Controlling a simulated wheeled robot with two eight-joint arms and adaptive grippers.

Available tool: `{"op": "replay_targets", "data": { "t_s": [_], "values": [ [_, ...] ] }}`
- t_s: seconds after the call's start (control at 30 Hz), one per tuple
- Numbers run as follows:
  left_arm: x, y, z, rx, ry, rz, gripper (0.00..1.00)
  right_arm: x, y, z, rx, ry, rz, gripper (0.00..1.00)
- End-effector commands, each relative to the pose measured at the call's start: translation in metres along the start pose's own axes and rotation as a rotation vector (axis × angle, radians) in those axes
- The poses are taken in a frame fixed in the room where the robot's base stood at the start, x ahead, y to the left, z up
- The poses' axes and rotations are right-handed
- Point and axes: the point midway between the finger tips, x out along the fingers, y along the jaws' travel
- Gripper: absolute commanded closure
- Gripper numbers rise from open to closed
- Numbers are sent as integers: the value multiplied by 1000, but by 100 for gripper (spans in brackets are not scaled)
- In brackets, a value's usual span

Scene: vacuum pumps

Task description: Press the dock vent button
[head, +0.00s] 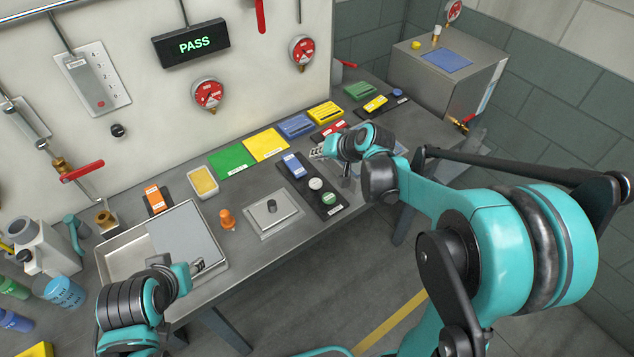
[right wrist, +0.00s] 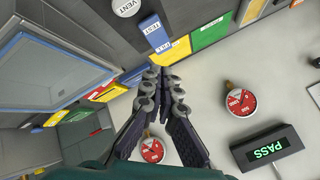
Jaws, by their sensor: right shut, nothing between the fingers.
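The dock is a black panel (head: 299,188) on the bench in the head view. It carries a blue rocker (head: 294,166), a white round button (head: 316,183) and a green round button (head: 329,198). In the right wrist view the white button (right wrist: 126,7) reads VENT and is cut by the top edge. The blue rocker (right wrist: 155,33) shows below it, marked TEST and FILL. My right gripper (head: 317,153) is shut and empty, above the bench beyond the dock, apart from the button. Its fingertips (right wrist: 165,73) are together. My left gripper (head: 198,266) is over the metal tray; its jaws are too small to judge.
Green (head: 231,159) and yellow (head: 266,144) mats lie behind the dock. A square metal plate with a knob (head: 272,206) and an orange piece (head: 226,218) stand left of it. The metal tray (head: 122,258) is at the left. A PASS display (head: 192,43) and gauges are on the wall.

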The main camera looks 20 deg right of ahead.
Motion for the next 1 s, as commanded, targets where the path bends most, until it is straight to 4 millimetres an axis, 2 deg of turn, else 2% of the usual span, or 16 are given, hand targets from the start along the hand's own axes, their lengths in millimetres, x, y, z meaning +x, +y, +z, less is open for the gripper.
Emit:
{"op": "replay_targets", "data": {
  "t_s": [0.43,1.0],
  "values": [
    [8,0,6,0,0,0,60,8,6,6,-1,0,1,100],
    [56,0,40,0,0,0,60,58,43,43,-2,0,1,100]
  ]
}}
